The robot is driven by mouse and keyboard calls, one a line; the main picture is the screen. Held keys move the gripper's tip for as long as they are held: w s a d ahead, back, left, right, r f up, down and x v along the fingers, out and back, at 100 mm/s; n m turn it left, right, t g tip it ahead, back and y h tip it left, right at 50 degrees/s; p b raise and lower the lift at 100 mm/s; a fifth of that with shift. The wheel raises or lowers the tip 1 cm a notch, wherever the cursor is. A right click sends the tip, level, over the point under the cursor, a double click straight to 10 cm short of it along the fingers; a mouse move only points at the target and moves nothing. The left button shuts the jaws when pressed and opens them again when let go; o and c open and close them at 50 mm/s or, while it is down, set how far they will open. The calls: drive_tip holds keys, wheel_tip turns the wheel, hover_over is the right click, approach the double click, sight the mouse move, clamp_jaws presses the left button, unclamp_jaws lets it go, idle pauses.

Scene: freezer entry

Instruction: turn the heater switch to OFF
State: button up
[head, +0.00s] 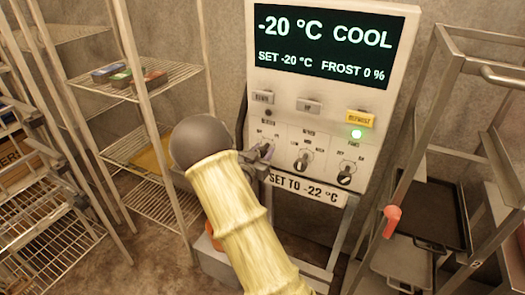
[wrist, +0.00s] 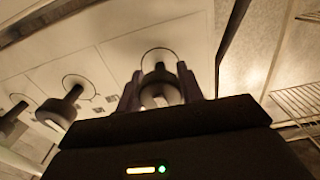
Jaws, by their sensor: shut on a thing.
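The control panel (head: 325,120) stands upright ahead with three rotary knobs in a row under its display. The leftmost knob is the heater switch; in the head view my gripper (head: 264,153) mostly covers it and its small labels are hard to read. In the wrist view the heater switch (wrist: 158,76) stands between the two fingers of my gripper (wrist: 160,92), which is shut on it. I cannot tell which mark the switch points to.
The fan-speed knob (head: 302,160) and a third knob (head: 345,173) sit to the right. Above are two grey buttons, a yellow defrost button (head: 360,119) and a lit green lamp (head: 356,134). Wire shelves (head: 150,80) stand left, a metal rack (head: 440,90) right.

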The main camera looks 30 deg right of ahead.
drive_tip(key=n+p, duration=0.1)
drive_tip(key=n, duration=0.4)
drive_tip(key=shift+p, duration=0.3)
drive_tip(key=o, duration=1)
drive_tip(key=shift+a, duration=0.1)
drive_tip(key=b+v, duration=0.3)
drive_tip(key=v, duration=1.4)
drive_tip(key=shift+s, duration=0.2)
drive_tip(key=shift+a+f, duration=0.1)
